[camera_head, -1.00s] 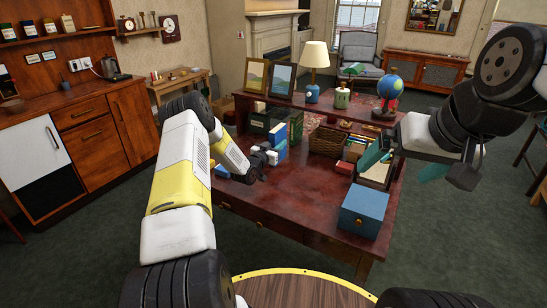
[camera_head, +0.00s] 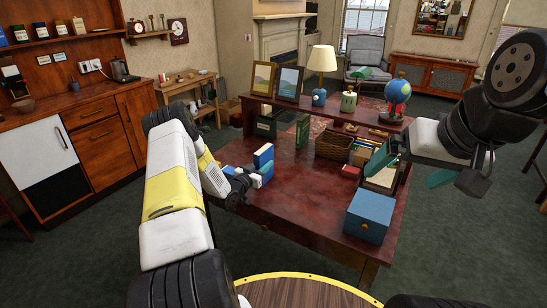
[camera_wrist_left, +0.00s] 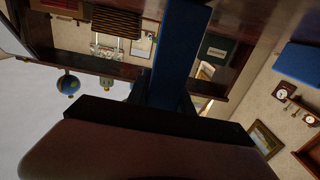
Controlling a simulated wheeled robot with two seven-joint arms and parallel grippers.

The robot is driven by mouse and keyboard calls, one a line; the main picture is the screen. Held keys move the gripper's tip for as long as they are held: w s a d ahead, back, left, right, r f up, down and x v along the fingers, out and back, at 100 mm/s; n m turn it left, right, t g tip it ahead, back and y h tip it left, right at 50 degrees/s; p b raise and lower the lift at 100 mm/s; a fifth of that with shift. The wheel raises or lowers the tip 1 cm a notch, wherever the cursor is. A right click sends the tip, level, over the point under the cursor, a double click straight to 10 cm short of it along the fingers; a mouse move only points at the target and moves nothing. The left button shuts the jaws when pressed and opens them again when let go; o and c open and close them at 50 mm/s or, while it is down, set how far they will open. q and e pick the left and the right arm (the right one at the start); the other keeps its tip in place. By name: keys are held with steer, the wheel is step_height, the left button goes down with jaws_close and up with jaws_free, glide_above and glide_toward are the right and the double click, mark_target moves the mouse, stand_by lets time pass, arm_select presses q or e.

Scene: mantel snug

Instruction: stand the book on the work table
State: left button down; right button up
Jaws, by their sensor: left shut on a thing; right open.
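The book looks roughly upright. I cannot tell whether its bottom touches the tabletop. In the left wrist view the blue book (camera_wrist_left: 182,50) rises from behind the dark gripper (camera_wrist_left: 155,112), which hides its lower part. My right gripper (camera_head: 411,168) is open at the right, in front of the table's right end, holding nothing visible.
A blue box (camera_head: 369,215) stands at the table's front right corner. A small blue item (camera_head: 229,170) lies by the left edge. The table's front middle is clear.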

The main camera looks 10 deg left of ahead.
arm_select(q)
steer(key=shift+s+f, duration=0.25)
steer(key=shift+f, duration=0.3)
steer(key=c, duration=1.1)
jaws_free()
steer(key=shift+f, duration=0.15)
steer(key=shift+w+r, duration=0.1)
steer(key=shift+r, duration=0.2)
steer(key=shift+s+a+r, duration=0.1)
steer(key=shift+s+a, duration=0.1)
steer(key=v, duration=1.1)
steer(key=shift+s+r, duration=0.2)
steer(key=shift+r, duration=0.2)
